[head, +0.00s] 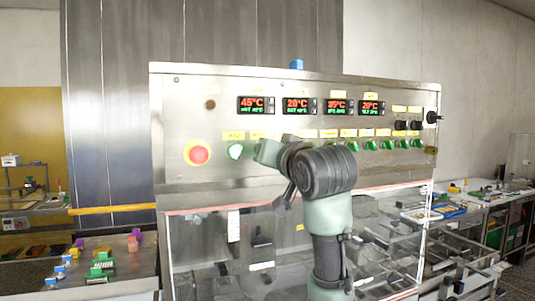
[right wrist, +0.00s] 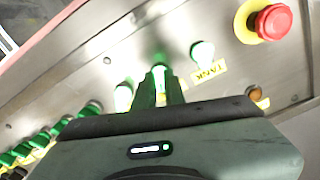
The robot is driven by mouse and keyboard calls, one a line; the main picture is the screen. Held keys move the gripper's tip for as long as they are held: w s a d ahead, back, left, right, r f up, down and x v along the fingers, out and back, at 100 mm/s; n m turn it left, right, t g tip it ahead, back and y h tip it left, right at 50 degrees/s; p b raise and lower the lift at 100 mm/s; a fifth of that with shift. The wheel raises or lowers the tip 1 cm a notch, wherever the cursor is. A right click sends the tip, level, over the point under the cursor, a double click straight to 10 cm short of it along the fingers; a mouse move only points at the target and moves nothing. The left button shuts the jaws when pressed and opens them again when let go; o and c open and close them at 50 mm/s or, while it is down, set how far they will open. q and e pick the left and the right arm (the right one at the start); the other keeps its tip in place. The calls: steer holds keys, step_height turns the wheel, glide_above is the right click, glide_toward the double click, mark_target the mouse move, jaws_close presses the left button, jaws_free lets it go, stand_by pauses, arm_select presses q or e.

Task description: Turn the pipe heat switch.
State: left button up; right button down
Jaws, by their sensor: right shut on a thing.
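A row of green switches runs along the lower part of the steel control panel. A lit switch (head: 236,151) with a yellow TANK label is nearest the red stop button; it also shows in the right wrist view (right wrist: 203,51). My right gripper (head: 262,151) is at the panel just right of it. In the right wrist view, my right gripper (right wrist: 160,84) is shut on the neighbouring green-glowing switch (right wrist: 159,72). That switch's label is hidden, so I cannot read whether it is the pipe heat switch. My left gripper is out of view.
The red emergency stop button (head: 198,154) with its yellow ring is left of the switches. Another lit switch (right wrist: 123,97) stands close beside the gripped one. Temperature displays (head: 256,105) are above. A clear guard (head: 205,240) lies below the panel.

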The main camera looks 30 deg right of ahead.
steer(key=shift+m, duration=1)
steer(key=c, duration=1.5)
jaws_free()
steer(key=b+v, duration=0.3)
steer(key=v, duration=0.5)
steer(key=shift+w, duration=0.1)
